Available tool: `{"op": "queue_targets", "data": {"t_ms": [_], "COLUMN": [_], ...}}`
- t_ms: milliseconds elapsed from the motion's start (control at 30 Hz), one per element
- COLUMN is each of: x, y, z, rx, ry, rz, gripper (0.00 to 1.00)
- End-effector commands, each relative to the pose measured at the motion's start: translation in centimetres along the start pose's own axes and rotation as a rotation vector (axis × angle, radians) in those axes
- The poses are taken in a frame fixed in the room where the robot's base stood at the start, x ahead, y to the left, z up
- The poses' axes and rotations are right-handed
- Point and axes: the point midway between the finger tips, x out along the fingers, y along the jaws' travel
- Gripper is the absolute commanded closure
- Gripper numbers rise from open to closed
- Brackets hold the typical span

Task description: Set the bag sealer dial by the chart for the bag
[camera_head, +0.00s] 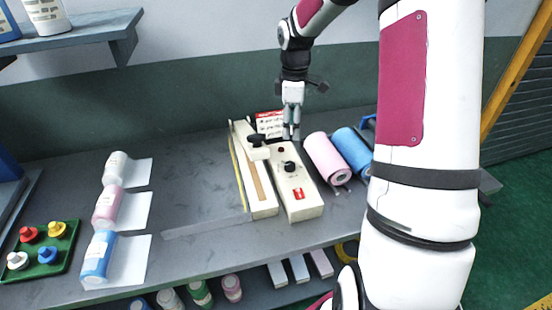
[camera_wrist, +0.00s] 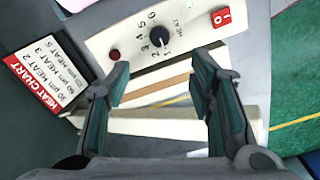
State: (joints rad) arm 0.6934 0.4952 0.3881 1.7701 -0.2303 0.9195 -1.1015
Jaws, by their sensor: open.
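The bag sealer (camera_head: 296,200) is a cream unit beside a long bar, standing on the bench. Its black heat dial (camera_head: 289,166) also shows in the wrist view (camera_wrist: 159,37), ringed by numbers 1 to 6; its pointer seems to face near 1, but is hard to read.
A red switch (camera_wrist: 222,17) and a red button (camera_wrist: 114,54) flank the dial. Pink (camera_head: 326,158) and blue (camera_head: 352,150) rolls lie close right. White, pink and blue bottles (camera_head: 97,258) lie at left near a green tray (camera_head: 68,262) of knobs.

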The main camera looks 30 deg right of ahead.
Motion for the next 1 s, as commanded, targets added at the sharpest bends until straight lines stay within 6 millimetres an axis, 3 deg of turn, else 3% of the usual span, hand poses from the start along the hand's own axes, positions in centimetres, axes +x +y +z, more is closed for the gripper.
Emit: {"op": "queue_targets", "data": {"t_ms": [267,700,1000], "x": [2.9,11.2,13.8], "y": [0.0,-0.1,0.1], "z": [0.1,0.0,0.0], "rx": [-0.006,-0.006,-0.004], "ry": [0.001,0.001,0.001], "rz": [-0.007,-0.005,-0.002], "gripper": [0.51,0.51,0.51]}}
